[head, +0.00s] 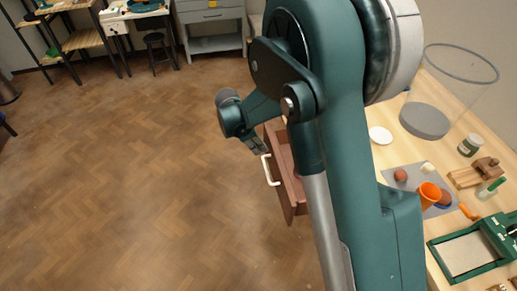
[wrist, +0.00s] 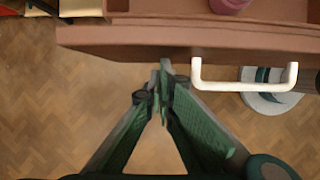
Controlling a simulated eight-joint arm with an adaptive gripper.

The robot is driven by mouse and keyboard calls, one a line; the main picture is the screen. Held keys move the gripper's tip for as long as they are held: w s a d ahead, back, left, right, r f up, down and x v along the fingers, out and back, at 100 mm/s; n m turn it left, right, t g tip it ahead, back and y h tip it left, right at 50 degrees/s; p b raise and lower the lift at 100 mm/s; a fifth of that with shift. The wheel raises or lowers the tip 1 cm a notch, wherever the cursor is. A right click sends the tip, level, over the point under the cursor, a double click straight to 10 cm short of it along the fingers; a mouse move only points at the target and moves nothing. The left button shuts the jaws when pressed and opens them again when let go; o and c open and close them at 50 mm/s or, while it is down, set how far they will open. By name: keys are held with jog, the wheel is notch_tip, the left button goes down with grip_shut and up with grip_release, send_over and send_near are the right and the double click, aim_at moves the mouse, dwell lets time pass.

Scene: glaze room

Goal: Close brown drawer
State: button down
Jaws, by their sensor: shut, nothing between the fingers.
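The brown drawer (head: 284,170) stands pulled out from the table in the head view, partly hidden behind my arm. Its white handle (head: 268,170) is on the front face. In the wrist view the drawer front (wrist: 120,42) spans the top, with the handle (wrist: 245,86) to the right of my fingertips. My gripper (wrist: 161,72) is shut and empty, its tips at the lower edge of the drawer front, left of the handle. I cannot tell whether they touch it. In the head view my gripper (head: 260,148) is just above the handle.
A pinkish round object (wrist: 230,4) sits inside the drawer. The wooden table (head: 455,140) on the right holds a glass cylinder, an orange cup (head: 428,194), a grey mat and a green-framed tray (head: 470,254). The parquet floor (head: 130,170) on the left is clear.

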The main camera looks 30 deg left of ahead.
jog(key=w+d, duration=2.2)
jog(key=shift+w+d+b, duration=0.3)
jog(key=shift+w, duration=0.05)
jog(key=shift+d, duration=0.15)
jog(key=shift+s+a, duration=0.25)
jog(key=shift+a, duration=0.1)
jog(key=shift+s+a, duration=1.2)
jog(key=shift+a, duration=0.05)
jog(key=p+v, duration=0.1)
jog(key=v, duration=0.9)
jog(key=shift+p, duration=0.4)
jog(key=shift+s+a, duration=0.1)
jog(key=shift+s, duration=0.05)
